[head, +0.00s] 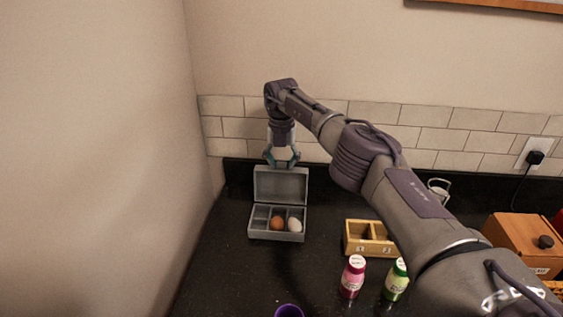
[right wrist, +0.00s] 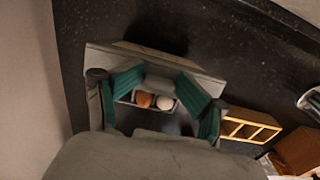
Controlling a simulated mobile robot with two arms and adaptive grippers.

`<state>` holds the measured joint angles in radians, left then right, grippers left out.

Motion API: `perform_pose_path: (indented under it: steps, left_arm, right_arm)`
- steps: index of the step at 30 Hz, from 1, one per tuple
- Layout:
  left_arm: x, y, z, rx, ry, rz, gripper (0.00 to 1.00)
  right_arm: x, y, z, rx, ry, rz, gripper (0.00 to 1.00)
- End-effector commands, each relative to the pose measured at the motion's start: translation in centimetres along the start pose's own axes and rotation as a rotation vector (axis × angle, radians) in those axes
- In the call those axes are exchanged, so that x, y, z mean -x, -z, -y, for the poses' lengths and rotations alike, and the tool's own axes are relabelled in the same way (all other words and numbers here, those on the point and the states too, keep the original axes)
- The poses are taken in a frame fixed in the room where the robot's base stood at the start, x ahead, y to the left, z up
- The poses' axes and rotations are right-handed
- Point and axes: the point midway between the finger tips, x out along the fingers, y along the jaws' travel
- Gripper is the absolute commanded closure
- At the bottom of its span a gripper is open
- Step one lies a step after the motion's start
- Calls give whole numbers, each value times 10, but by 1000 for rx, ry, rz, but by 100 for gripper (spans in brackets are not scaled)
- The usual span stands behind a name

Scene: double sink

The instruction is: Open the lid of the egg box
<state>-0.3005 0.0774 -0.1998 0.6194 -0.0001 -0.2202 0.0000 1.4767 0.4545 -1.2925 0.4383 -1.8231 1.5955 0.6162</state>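The grey egg box (head: 275,236) stands on the dark counter near the left wall. Its lid (head: 281,187) is up, standing roughly upright at the back. A brown egg (head: 277,223) and a white egg (head: 295,225) sit in its compartments; the brown egg (right wrist: 144,99) and white egg (right wrist: 165,102) also show between the fingers in the right wrist view. My right gripper (head: 282,162) is just above the lid's top edge, its teal fingers spread and nothing seen held. I cannot tell whether it touches the lid. My left gripper is not in view.
A small wooden divided box (head: 369,251) stands right of the egg box. A pink bottle (head: 352,277), a green bottle (head: 396,280) and a purple cup (head: 289,311) stand nearer. A wooden box (head: 527,243) is at the right. Counter left of the egg box is clear.

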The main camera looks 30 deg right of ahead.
Motion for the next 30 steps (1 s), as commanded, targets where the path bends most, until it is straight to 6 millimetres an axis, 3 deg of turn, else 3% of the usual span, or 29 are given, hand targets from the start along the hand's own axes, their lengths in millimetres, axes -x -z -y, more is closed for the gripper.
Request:
perform_pose_path:
  steps: [14,17,30]
  left_arm:
    - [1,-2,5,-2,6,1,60]
    - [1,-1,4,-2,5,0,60]
    - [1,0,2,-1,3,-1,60]
  right_arm:
    - [4,0,0,1,-1,0,42]
    - [15,0,-1,1,-2,0,42]
    - [102,1,-1,-2,-2,1,42]
